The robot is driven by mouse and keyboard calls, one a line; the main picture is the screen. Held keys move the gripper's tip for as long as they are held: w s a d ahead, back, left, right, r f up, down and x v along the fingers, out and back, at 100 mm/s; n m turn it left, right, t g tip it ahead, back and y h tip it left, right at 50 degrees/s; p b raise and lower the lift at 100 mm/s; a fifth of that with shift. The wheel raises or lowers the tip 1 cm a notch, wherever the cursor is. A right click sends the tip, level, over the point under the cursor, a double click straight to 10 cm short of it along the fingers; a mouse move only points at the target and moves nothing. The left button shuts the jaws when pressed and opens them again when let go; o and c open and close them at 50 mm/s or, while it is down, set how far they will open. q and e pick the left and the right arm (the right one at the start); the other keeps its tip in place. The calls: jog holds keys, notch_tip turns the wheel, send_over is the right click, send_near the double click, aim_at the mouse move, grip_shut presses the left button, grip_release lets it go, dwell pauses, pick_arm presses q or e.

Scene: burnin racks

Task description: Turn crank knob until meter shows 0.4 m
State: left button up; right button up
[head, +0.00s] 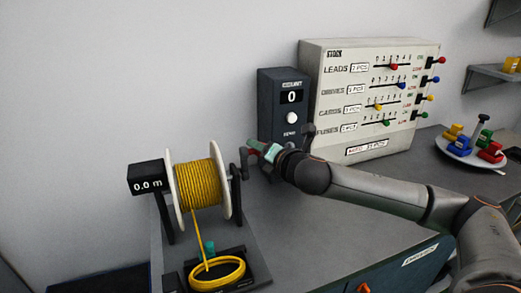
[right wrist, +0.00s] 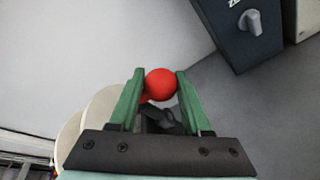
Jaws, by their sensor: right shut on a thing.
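A reel (head: 200,183) wound with yellow cable stands on the grey bench. A black meter box (head: 148,179) at its left reads 0.0 m. The dark crank (head: 243,162) is on the reel's right side. My right gripper (head: 252,150) reaches it from the right. In the right wrist view, my right gripper (right wrist: 158,88) has its green fingers on both sides of the round red crank knob (right wrist: 161,82) and is shut on it. In the head view the knob is mostly hidden by the gripper. My left gripper is not in view.
A yellow cable coil (head: 217,274) lies in front of the reel. A dark counter box (head: 284,105) reading 0 and a white panel with sliders (head: 368,150) stand behind my right arm. A plate (head: 470,157) of coloured parts is at the right.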

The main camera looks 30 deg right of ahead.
grip_shut()
jog(key=shift+w+d+p, duration=0.2)
jog(key=shift+w+p, duration=0.15)
jog(key=shift+w, duration=0.35)
jog(key=shift+w+d+f, duration=0.15)
jog(key=shift+w+f, duration=0.2)
jog(key=shift+w, duration=0.25)
jog(key=shift+w+d+f, duration=0.25)
jog(key=shift+w+f, duration=0.6)
jog(key=shift+w, duration=0.2)
